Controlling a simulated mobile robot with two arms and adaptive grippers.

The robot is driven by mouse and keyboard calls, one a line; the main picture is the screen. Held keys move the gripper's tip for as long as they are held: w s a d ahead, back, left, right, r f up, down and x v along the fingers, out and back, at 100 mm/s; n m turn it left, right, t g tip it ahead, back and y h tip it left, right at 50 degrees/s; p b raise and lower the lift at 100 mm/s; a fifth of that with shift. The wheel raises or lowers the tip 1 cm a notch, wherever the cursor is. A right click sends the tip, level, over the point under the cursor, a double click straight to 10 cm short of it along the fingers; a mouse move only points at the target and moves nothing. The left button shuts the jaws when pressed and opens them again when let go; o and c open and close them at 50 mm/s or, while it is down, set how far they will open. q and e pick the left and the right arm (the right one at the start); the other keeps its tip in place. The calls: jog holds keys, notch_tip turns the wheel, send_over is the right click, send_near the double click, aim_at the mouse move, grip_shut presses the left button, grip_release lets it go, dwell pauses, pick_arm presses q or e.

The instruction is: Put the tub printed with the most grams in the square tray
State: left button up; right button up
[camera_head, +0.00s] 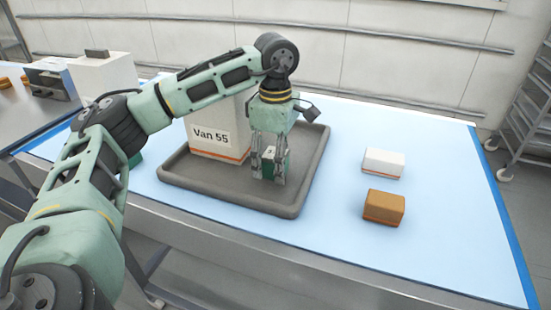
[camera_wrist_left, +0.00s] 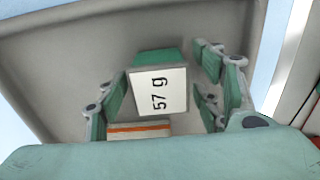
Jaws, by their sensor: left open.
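A green tub (camera_head: 269,163) is in the grey square tray (camera_head: 300,190), toward its right side, partly hidden by my gripper. In the left wrist view the tub (camera_wrist_left: 158,57) carries a white label reading "57 g". My left gripper (camera_head: 268,178) reaches down over the tray with its fingers on both sides of the tub. In the wrist view the fingers stand apart, with gaps beside the tub. A white tub with an orange band (camera_head: 383,162) and a brown tub (camera_head: 384,206) stand on the table to the right; I cannot read any grams on them.
A tall white box printed "Van 55" (camera_head: 215,130) stands at the tray's back left, close to my gripper. A green object (camera_head: 136,159) is partly hidden behind my left arm. The blue table surface (camera_head: 440,220) is clear around the two tubs at the right.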

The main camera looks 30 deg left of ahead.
pick_arm(q)
jog(key=shift+r, duration=0.1)
jog(key=shift+r, duration=0.25)
notch_tip(320, 180, up, 6)
jog(key=shift+r, duration=0.15)
notch_tip(320, 180, up, 5)
jog(key=shift+r+p, duration=0.2)
jog(key=shift+p, duration=0.3)
